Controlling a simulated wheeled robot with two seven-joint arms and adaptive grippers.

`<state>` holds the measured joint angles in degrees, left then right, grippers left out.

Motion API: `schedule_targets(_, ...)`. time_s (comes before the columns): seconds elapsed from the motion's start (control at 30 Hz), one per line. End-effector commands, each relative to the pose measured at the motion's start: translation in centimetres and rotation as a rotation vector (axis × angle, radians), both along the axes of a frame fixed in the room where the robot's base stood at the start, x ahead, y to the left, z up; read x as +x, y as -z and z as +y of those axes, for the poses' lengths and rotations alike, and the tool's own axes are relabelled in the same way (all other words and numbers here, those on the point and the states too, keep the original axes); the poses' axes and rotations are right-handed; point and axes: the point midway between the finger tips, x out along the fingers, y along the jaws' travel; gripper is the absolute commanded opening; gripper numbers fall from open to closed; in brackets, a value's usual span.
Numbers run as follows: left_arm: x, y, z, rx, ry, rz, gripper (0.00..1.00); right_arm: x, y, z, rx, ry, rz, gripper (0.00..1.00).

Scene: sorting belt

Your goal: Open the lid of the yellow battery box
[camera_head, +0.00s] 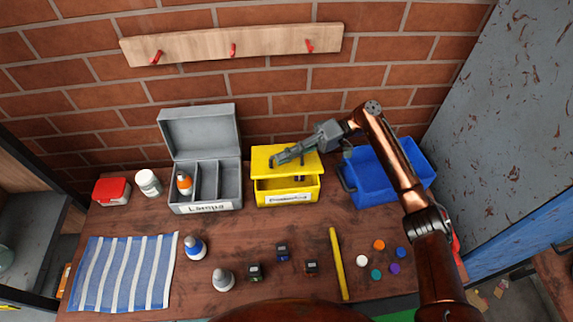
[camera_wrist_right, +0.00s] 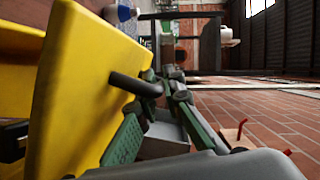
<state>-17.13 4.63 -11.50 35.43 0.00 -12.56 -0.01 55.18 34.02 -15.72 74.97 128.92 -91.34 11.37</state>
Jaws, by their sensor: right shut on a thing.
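The yellow battery box (camera_head: 289,198) stands against the back wall, between the grey box and the blue bin, with a label on its front. Its yellow lid (camera_head: 262,152) is partly raised, and the inside shows below the lid's front edge. My right gripper (camera_head: 279,159) reaches over the lid from the right and is shut on the lid's dark handle. In the right wrist view the lid (camera_wrist_right: 85,80) stands apart from the box, and the dark handle (camera_wrist_right: 133,84) sits at the green-padded fingers (camera_wrist_right: 145,110). My left gripper is not in view.
The open grey box (camera_head: 240,190) is close on the left, and the blue bin (camera_head: 380,190) close on the right. Bottles, small dark blocks, coloured discs and a yellow bar (camera_head: 339,262) lie in front. A hook rail (camera_head: 232,46) is on the wall above.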

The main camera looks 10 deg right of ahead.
Motion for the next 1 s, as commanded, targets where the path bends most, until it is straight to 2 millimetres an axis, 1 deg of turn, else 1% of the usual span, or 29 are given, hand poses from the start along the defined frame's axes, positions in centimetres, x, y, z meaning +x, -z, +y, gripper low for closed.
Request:
schedule_targets(0.03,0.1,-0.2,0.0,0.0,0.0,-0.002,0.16,0.4,-0.6,0.0,0.003,0.003,0.032,0.0)
schedule_targets(0.2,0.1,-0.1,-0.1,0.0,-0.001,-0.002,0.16,1.5,-1.5,0.0,0.003,0.001,0.138,0.0)
schedule_targets(0.5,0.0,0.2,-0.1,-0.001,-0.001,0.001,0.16,2.6,-2.4,0.0,0.002,0.003,0.136,0.0)
schedule_targets(1.0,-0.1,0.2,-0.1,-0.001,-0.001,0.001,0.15,2.8,-2.6,0.0,0.001,0.003,0.134,0.0)
